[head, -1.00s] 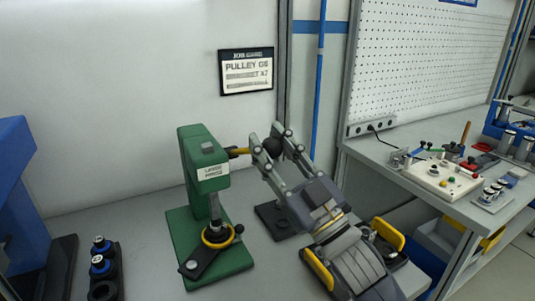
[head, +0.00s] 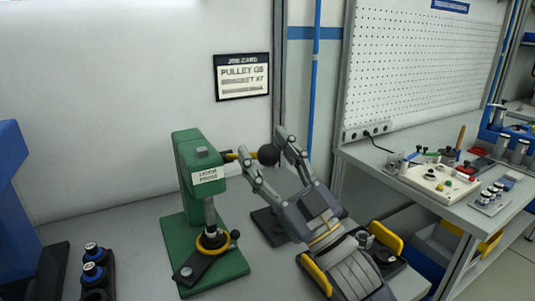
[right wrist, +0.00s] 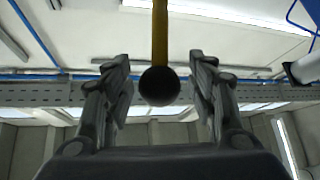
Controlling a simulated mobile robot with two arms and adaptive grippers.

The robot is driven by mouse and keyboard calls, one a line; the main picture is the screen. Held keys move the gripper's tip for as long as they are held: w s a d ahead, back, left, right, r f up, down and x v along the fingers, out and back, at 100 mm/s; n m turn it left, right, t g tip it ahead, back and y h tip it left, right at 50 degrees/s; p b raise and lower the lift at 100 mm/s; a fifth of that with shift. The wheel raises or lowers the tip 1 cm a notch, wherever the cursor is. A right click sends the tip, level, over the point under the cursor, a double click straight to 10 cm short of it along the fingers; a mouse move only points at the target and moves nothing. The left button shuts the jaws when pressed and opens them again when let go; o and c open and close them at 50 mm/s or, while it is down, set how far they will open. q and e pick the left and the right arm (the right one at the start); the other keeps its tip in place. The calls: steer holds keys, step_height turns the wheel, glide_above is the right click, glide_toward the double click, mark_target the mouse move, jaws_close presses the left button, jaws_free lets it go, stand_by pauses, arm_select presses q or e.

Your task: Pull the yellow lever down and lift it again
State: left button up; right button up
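The green lever press (head: 195,165) stands upright on the bench with a white label on its front. Its yellow lever (head: 232,156) sticks out to the right at the top and ends in a black ball knob (head: 268,154). My right gripper (head: 263,144) is open around the knob, one finger on each side. In the right wrist view the yellow lever (right wrist: 160,35) comes from above, and the knob (right wrist: 159,86) sits between the spread fingers with a gap on both sides. My left gripper is in neither view.
A yellow ring (head: 212,241) sits at the press ram above the green base (head: 228,262). Black-and-blue parts (head: 94,262) stand in a dark holder at lower left. A side bench (head: 455,205) with a control box (head: 440,179) is at right.

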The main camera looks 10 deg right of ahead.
steer(key=v, duration=1.2)
